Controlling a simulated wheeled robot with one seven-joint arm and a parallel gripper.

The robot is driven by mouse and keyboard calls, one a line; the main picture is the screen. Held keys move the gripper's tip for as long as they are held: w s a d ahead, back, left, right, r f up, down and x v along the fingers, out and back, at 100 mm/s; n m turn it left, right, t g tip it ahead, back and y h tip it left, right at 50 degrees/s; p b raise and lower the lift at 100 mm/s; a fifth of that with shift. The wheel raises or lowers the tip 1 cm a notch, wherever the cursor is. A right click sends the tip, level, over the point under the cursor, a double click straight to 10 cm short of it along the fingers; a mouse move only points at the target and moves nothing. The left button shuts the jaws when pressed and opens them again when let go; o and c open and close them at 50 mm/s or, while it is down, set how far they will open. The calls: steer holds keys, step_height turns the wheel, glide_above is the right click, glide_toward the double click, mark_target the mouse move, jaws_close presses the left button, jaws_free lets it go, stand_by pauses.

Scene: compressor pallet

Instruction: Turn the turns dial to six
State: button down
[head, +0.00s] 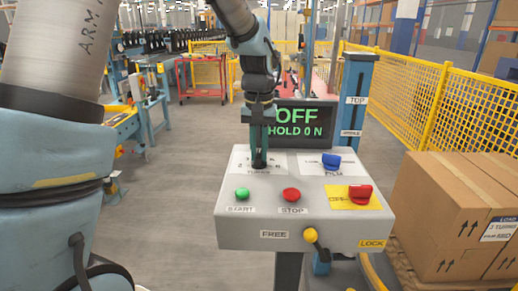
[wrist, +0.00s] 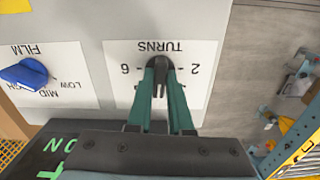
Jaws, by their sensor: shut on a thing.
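The turns dial (wrist: 159,68) is a black knob on a white plate marked TURNS (wrist: 116,88), with 6 and 2 at opposite sides in the wrist view. In the head view the dial (head: 259,166) is at the upper left of the grey control panel (head: 235,232), largely covered by my gripper. My gripper (wrist: 160,66) points down at the panel, its green fingers shut on the dial from both sides. The fingers hide part of the dial and its scale, and I cannot tell clearly which number it points to.
A blue film dial (head: 331,161), a red switch (head: 360,194), green start button (head: 242,194), red stop button (head: 291,195) and yellow-knobbed lever (head: 311,236) share the panel. A screen (head: 305,122) reading OFF, HOLD 0 N stands behind. Cartons (head: 455,210) are at right.

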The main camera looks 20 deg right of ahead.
mark_target(259, 154)
steer(key=m+p, duration=0.1)
steer(key=m, duration=0.3)
steer(key=shift+m, duration=0.3)
steer(key=m+p, duration=0.1)
steer(key=m, duration=0.2)
steer(key=shift+r+m, duration=0.1)
steer(key=shift+m, duration=0.3)
steer(key=m+p, duration=0.2)
steer(key=m, duration=0.2)
steer(key=shift+m+p, duration=1.1)
steer(key=shift+m, duration=1.1)
steer(key=c, duration=0.8)
jaws_free()
step_height(259, 154, up, 11)
steer(key=shift+f+b, duration=0.2)
steer(key=shift+b, duration=1)
